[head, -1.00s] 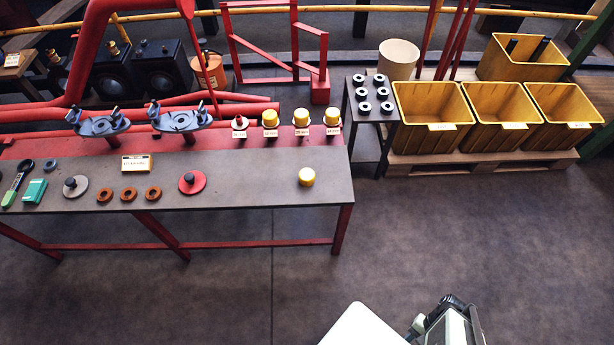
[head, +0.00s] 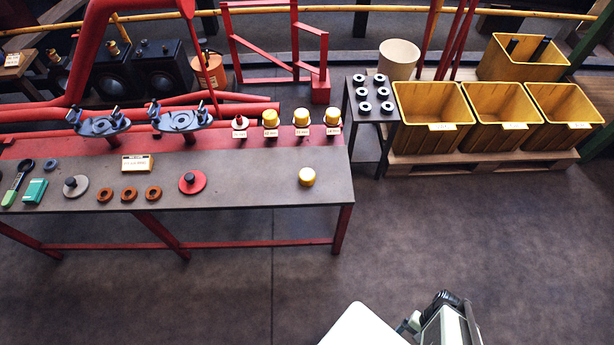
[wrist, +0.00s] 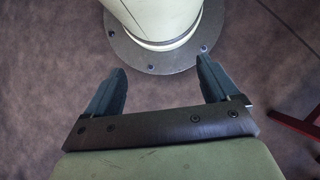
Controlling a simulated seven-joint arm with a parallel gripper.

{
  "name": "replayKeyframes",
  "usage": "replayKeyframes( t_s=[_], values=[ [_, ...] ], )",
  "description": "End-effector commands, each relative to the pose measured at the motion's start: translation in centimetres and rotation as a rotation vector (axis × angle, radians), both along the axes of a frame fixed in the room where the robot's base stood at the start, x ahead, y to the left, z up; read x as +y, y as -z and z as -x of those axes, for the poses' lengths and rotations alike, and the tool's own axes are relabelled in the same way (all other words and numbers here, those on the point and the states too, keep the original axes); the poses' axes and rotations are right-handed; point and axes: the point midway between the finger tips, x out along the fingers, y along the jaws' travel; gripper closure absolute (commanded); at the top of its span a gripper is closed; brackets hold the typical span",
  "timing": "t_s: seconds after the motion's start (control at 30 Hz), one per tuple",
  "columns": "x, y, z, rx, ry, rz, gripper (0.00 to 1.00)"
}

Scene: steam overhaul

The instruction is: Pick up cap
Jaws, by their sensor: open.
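A yellow cap (head: 306,177) sits alone on the right part of the grey bench top (head: 250,185) in the head view. Three more yellow caps, the left one (head: 270,118), the middle one (head: 301,117) and the right one (head: 332,117), stand in a labelled row along the bench's red back strip. My gripper (wrist: 165,85) shows in the wrist view with its two fingers apart and nothing between them. It is over the floor, away from the bench. In the head view only part of my arm shows at the bottom, and the fingertips cannot be made out.
The bench also holds a red disc (head: 193,182), a grey disc (head: 75,187), several brown rings (head: 129,193) and a small sign (head: 137,163). Yellow bins (head: 432,110) stand on a pallet at right, beside a small table (head: 372,125) with black rings. The floor in front is clear.

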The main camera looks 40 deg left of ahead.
Motion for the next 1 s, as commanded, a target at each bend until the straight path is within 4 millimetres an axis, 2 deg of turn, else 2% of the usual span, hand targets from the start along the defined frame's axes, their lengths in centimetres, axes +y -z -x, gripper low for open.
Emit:
replayKeyframes(
  t_s=[0.27,0.47,0.7,1.0],
  values=[
    [4.6,-1.8,-4.2,-0.084,-0.175,-0.012,0.12],
    [9.2,-3.9,-8.0,-0.168,-0.298,-0.035,0.12],
    [16.4,-7.3,-11.8,-0.278,-0.442,-0.08,0.12],
    [27.2,-12.9,-14.4,-0.414,-0.601,-0.176,0.12]
  ],
)
